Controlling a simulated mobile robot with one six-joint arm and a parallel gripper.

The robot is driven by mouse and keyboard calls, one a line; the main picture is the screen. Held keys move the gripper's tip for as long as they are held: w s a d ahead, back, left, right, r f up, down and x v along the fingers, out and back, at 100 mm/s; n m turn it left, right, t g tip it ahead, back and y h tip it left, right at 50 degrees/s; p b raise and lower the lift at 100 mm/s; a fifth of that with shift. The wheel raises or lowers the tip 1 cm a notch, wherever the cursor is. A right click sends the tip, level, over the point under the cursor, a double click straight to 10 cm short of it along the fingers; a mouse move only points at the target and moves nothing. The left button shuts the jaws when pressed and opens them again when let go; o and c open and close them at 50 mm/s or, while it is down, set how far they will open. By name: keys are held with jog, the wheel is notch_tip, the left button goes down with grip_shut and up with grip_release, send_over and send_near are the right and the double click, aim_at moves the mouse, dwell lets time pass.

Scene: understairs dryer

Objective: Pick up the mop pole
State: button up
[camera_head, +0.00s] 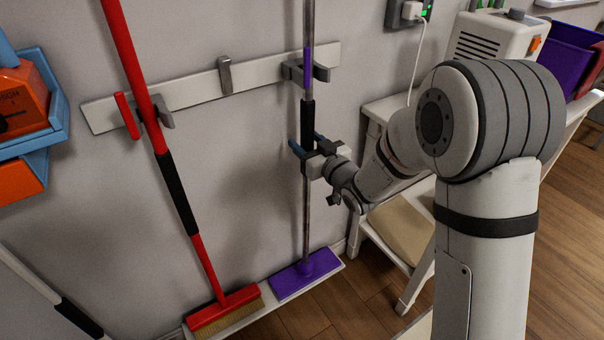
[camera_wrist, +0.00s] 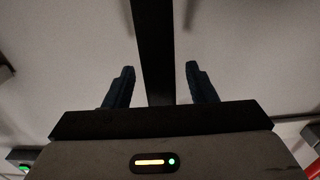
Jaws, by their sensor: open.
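The mop pole (camera_head: 307,214) is a slim grey metal pole with a black grip and a purple band. It stands upright against the wall in a grey clip on the white rail, with its purple flat mop head (camera_head: 305,274) at the bottom. My gripper (camera_head: 306,142) is at the black grip, with its blue fingers on either side of the pole. In the wrist view the dark pole (camera_wrist: 153,50) runs between the two open fingers (camera_wrist: 160,84), with a visible gap on both sides. The fingers do not appear to touch it.
A red broom (camera_head: 184,195) hangs to the left on the same white rail (camera_head: 200,90). The mop head and broom head rest on a low white ledge (camera_head: 335,268). A white chair-like stand (camera_head: 405,230) is close on the right. Orange-and-blue items (camera_head: 25,110) hang at the far left.

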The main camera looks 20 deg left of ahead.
jog(key=shift+c, duration=0.5)
jog(key=shift+r, duration=0.1)
grip_shut()
